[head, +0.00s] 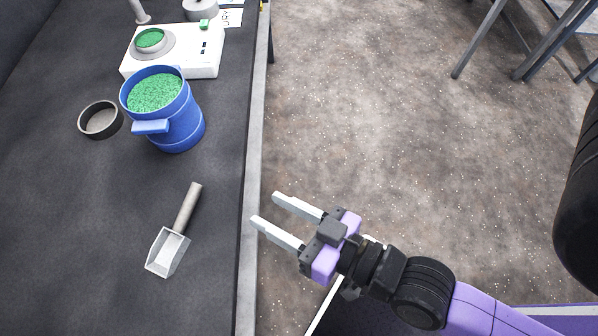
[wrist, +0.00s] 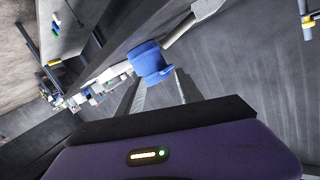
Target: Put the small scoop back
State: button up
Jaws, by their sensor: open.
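The small scoop (head: 168,250) lies on the dark bench top, its square metal pan toward the front and its grey handle (head: 188,207) pointing back. In the wrist view the scoop (wrist: 205,8) shows at the top, partly cut off. My gripper (head: 265,207) is open and empty, to the right of the scoop and apart from it, by the bench's right edge. In the wrist view its two fingers (wrist: 157,88) point toward the bench. A blue bucket (head: 181,125) full of green granules stands behind the scoop; it also shows in the wrist view (wrist: 150,66).
A dark round bowl (head: 86,122) sits left of the bucket. A white device (head: 207,55) with a dish of green granules stands behind it. The bench's raised grey edge (head: 252,180) runs between my gripper and the scoop. The bench around the scoop is clear.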

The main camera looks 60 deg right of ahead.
jog(key=s+d+n+g, duration=0.1)
jog(key=s+d+n, duration=0.1)
jog(key=s+d, duration=0.3)
jog(key=s, duration=0.4)
jog(key=shift+s+d+f+n, duration=0.2)
jog(key=shift+s+n, duration=0.1)
jog(key=shift+s, duration=0.1)
